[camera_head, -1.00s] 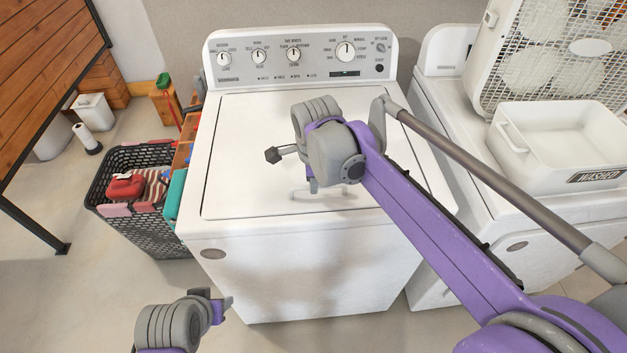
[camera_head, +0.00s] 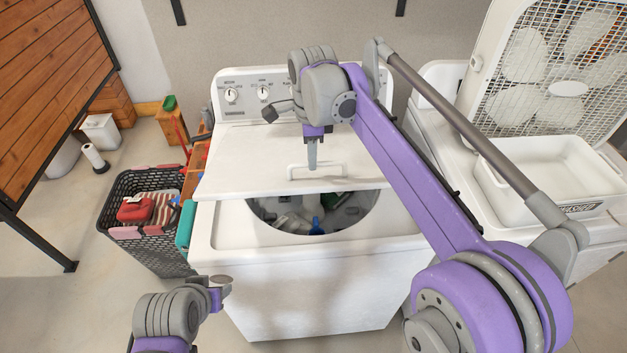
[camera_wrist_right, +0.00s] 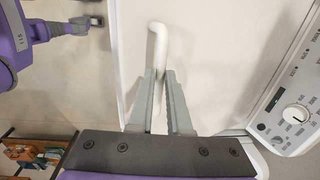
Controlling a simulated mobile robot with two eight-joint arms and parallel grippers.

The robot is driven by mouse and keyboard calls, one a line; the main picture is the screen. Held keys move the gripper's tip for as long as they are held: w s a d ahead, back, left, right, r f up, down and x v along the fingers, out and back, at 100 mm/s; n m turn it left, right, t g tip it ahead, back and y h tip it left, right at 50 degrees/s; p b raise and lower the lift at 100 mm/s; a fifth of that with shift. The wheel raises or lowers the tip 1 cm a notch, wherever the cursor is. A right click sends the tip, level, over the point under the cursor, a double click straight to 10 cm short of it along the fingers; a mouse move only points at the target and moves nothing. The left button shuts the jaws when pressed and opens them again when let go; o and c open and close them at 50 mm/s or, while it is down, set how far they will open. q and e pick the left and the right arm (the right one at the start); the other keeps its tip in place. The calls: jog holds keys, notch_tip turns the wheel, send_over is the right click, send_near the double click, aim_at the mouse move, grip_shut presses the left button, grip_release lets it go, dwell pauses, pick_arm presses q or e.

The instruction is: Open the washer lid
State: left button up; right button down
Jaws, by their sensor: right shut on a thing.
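The white washer (camera_head: 300,285) stands in the middle of the head view. Its lid (camera_head: 235,165) is tilted up, with its front edge raised, and the round drum opening (camera_head: 345,213) shows below it with things inside. My right gripper (camera_head: 312,165) is at the white lid handle (camera_head: 325,174). In the right wrist view the two fingers (camera_wrist_right: 165,100) are around the handle (camera_wrist_right: 158,45) and shut on it. My left gripper (camera_head: 222,290) is low in front of the washer's left front corner, apart from it; its fingers are too unclear to read.
A black laundry basket (camera_head: 160,250) with cloth and a red item stands left of the washer. At the right, a white tub (camera_head: 555,170) and a box fan (camera_head: 545,75) sit on a second white machine. Open floor (camera_head: 75,320) lies at the left front.

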pick_arm(q)
jog(key=shift+w+r, duration=0.25)
jog(key=shift+r, duration=0.55)
pick_arm(e)
jog(key=w+r, duration=0.7)
jog(key=r, duration=0.2)
jog(key=shift+w+r, duration=0.25)
jog(key=shift+r, duration=0.05)
